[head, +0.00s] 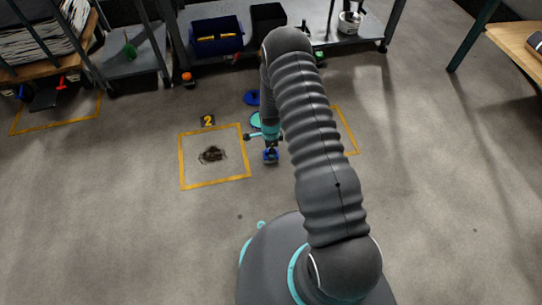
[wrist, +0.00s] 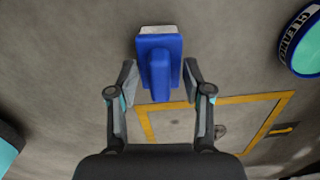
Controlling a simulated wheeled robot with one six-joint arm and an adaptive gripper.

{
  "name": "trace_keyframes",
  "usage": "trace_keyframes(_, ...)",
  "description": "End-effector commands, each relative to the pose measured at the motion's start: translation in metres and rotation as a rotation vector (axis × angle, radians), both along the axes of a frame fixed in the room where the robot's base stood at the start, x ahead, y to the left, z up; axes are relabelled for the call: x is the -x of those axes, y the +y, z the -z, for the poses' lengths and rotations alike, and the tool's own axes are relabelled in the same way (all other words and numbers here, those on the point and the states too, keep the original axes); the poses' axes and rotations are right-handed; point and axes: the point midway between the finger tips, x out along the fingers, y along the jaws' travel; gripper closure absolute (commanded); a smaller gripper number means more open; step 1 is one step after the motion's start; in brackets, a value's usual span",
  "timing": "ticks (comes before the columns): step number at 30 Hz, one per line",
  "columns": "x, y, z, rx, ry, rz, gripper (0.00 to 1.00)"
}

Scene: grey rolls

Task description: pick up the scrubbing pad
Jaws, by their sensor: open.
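The scrubbing pad (wrist: 158,52) is a blue block with a raised blue handle and a pale strip along its far edge. My gripper (wrist: 159,78) is open, with one finger on each side of the pad's near part and handle. I cannot tell whether the fingers touch it.
A yellow floor square (head: 182,160) marked 2 holds a brown clump (head: 211,155). A shelf (head: 355,42) with bins stands at the back. Open floor lies to the right.

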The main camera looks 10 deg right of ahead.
Motion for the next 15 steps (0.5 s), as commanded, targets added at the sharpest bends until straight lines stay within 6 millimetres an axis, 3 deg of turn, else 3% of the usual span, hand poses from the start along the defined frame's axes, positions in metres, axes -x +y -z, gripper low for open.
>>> trace_keyframes(2, 0.0001, 0.0001, -0.0003, 0.0, 0.0, 0.0, 0.5)
trace_keyframes(8, 0.0003, 0.0001, -0.0003, 0.0, 0.0, 0.0, 1.0)
trace_keyframes(15, 0.0005, 0.0001, 0.0, 0.0, 0.001, 0.0, 1.0)
